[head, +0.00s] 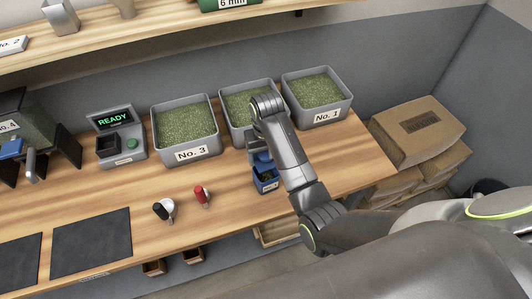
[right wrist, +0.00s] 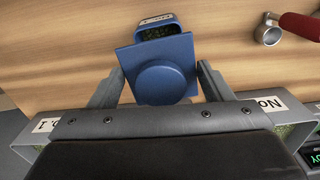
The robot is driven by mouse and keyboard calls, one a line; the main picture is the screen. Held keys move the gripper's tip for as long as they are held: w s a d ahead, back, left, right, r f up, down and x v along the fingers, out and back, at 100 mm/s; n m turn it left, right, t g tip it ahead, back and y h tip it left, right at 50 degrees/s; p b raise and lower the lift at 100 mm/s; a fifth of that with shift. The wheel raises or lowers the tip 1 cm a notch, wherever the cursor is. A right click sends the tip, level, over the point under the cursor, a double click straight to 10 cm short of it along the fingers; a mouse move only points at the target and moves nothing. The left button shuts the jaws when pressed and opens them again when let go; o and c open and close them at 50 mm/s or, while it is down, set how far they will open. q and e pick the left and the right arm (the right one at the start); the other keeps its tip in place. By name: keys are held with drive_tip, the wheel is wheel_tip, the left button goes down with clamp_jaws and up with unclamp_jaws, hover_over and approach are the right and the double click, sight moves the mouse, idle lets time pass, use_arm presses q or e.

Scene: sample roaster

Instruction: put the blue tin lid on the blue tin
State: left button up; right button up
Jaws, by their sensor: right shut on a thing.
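The blue tin (head: 266,180) stands on the wooden counter in front of the grey bins. It is open at the top, with dark green contents and a white label. In the right wrist view the tin (right wrist: 176,20) shows just beyond the lid, partly covered by it. The blue lid (right wrist: 165,72), a square plate with a round knob, is between the fingers of my right gripper (right wrist: 160,85), which is shut on it. In the head view my right gripper (head: 259,152) is at the tin's back side, above it. Whether lid and tin touch, I cannot tell. My left gripper is out of view.
Grey bins No. 3 (head: 187,132) and No. 1 (head: 318,97), with another between them, line the counter's back. A red-handled tool (head: 202,195) and a black-handled one (head: 163,210) lie left of the tin. A READY display (head: 114,120) stands further left.

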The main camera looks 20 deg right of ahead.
drive_tip(key=shift+a+f, duration=0.1)
drive_tip(key=shift+f, duration=0.5)
drive_tip(key=shift+s+f+b, duration=0.1)
drive_tip(key=shift+f+b, duration=0.2)
drive_tip(key=shift+f, duration=0.55)
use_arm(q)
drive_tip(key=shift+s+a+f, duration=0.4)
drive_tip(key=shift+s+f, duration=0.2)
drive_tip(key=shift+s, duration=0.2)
use_arm(e)
drive_tip(key=shift+f, duration=1.35)
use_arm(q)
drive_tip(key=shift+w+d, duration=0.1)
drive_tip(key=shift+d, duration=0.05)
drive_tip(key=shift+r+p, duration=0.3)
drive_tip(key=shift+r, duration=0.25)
use_arm(e)
drive_tip(key=shift+f, duration=0.5)
drive_tip(key=o, duration=1)
drive_tip(key=shift+o, duration=0.2)
